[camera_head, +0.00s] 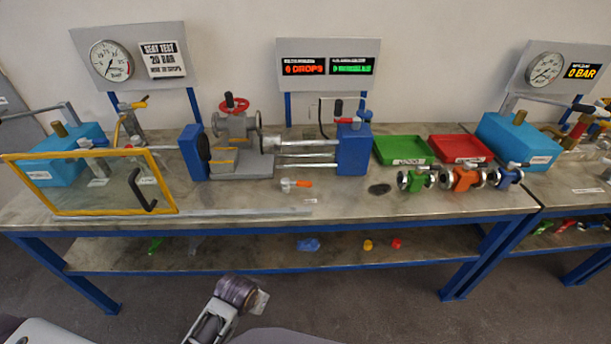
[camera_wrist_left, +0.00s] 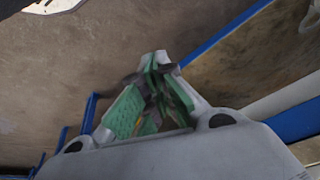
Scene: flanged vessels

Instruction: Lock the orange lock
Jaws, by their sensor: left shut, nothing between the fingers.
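A small orange and white piece (camera_head: 297,184) lies near the front middle of the bench in the head view; it may be the orange lock, but it is too small to tell. An orange flanged valve body (camera_head: 465,179) stands between a green one (camera_head: 416,180) and a blue one (camera_head: 505,177) at the right of the bench. My left gripper (camera_wrist_left: 158,62), with green finger pads, is shut and empty in the left wrist view, away from these pieces. My right gripper is not in view.
A yellow-framed clear guard (camera_head: 95,210) stands at the bench's left. A lower shelf (camera_head: 200,256) runs under the bench.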

